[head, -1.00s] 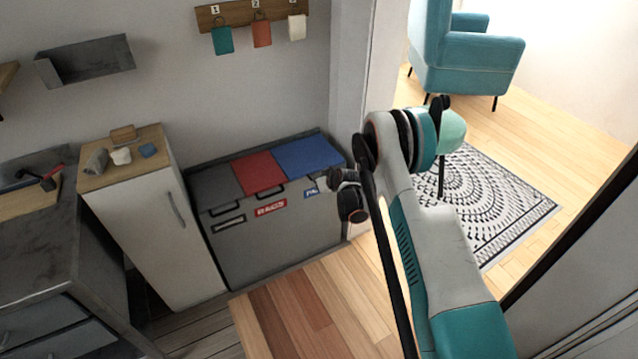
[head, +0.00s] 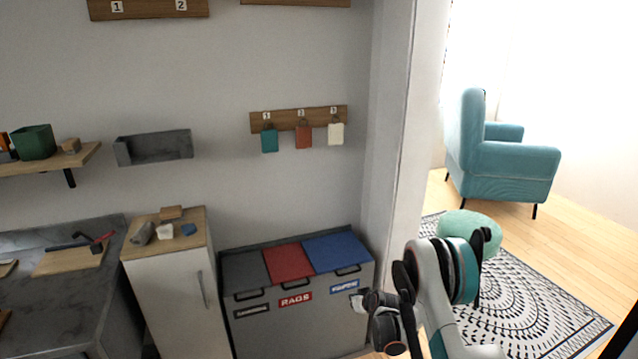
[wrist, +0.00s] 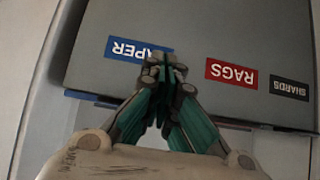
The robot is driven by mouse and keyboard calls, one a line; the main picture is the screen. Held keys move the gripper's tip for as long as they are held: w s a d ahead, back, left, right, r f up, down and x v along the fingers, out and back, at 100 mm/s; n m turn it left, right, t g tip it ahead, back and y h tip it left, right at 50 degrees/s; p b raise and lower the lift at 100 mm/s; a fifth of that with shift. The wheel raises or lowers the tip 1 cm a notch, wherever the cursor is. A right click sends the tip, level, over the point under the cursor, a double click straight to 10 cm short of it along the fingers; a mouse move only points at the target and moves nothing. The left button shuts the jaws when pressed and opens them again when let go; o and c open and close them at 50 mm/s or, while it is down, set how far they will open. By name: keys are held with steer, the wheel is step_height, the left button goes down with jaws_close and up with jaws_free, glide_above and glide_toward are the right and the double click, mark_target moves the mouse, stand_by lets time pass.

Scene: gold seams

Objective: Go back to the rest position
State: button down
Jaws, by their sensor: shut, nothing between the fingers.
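My gripper (wrist: 159,72) is shut and empty in the wrist view, its fingertips together. It is in front of the bin cabinet (wrist: 230,40), covering part of the blue PAPER label (wrist: 122,48). The red RAGS label (wrist: 231,73) and the dark SHARDS label (wrist: 289,88) show upside down beside it. In the head view my arm (head: 440,280) is folded at the lower right, and the small pale part of my gripper (head: 358,302) shows beside the cabinet's right end. Whether the gripper touches the cabinet I cannot tell.
The bin cabinet (head: 290,325) has grey, red and blue lids, all closed. Left of it stand a white cabinet (head: 165,285) with small items on top and a dark counter (head: 60,300). A doorway at right opens onto a rug (head: 540,310) and teal armchair (head: 510,165).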

steer(key=s+d+r+m+h, duration=0.1)
steer(key=s+r, duration=0.2)
steer(key=r, duration=1.1)
steer(key=s+r, duration=0.4)
steer(key=r, duration=1.1)
steer(key=s+r+g, duration=0.1)
steer(key=s+r, duration=0.7)
steer(key=r, duration=0.1)
steer(key=s+d+r+m+h, duration=0.1)
steer(key=s+r, duration=0.3)
steer(key=s, duration=0.5)
steer(key=s+d+r+m, duration=0.1)
steer(key=s+r, duration=0.2)
steer(key=s, duration=0.6)
steer(key=s+d+f+g+h, duration=0.1)
steer(key=s, duration=1.5)
steer(key=shift+d+f+m, duration=0.2)
steer(key=shift+f+m, duration=0.1)
steer(key=shift+f, duration=0.1)
